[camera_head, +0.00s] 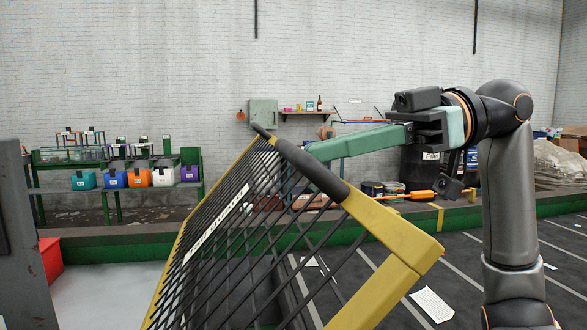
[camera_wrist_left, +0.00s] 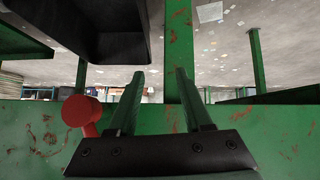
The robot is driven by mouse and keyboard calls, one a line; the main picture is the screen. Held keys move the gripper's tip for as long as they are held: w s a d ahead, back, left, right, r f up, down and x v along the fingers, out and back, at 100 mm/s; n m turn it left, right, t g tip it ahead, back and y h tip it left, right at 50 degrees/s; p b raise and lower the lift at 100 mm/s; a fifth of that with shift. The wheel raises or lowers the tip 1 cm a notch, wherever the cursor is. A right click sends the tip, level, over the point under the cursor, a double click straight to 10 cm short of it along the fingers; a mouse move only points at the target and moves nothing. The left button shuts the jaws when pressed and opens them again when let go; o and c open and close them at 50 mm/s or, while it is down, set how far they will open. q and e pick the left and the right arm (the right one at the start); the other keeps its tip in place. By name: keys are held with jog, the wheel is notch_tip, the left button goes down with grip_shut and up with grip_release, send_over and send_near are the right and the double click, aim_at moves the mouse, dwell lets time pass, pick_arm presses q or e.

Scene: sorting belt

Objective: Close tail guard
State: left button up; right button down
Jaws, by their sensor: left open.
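The tail guard is a yellow-framed panel of black bars (camera_head: 385,228) in the middle of the head view. It stands raised and tilted, with a black grip (camera_head: 312,170) along its top edge. My right gripper (camera_head: 318,150) comes in from the right with its long green fingers reaching the grip. The fingertips lie at or just behind the grip, and I cannot tell whether they touch it or are closed. My left gripper (camera_wrist_left: 153,80) shows only in the left wrist view. Its two green fingers are apart with nothing between them.
In the left wrist view a red knob (camera_wrist_left: 81,111) is left of the fingers, in front of a scratched green beam (camera_wrist_left: 35,140). In the head view, a green rack with coloured bins (camera_head: 138,178) stands back left, and a red box (camera_head: 50,258) lies at left.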

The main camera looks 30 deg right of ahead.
pick_arm(q)
jog(key=shift+s+a+f+b, duration=0.1)
jog(key=shift+a+f+b, duration=0.05)
jog(key=shift+f+b, duration=0.5)
jog(key=shift+a+f+b, duration=0.15)
jog(key=shift+f+b, duration=0.35)
jog(key=shift+f, duration=0.15)
pick_arm(e)
jog(key=shift+s+d+f+y, duration=0.2)
jog(key=shift+d+f+y, duration=0.05)
jog(key=shift+d+f, duration=0.35)
jog(key=shift+s+d+f+y, duration=0.15)
jog(key=shift+d+f+y, duration=0.1)
jog(key=shift+d+f, duration=0.3)
jog(key=shift+r, duration=0.1)
pick_arm(q)
jog(key=shift+r+p, duration=0.35)
jog(key=shift+p, duration=0.25)
pick_arm(e)
jog(key=v, duration=1.2)
jog(key=shift+s+d, duration=0.2)
jog(key=shift+d, duration=0.1)
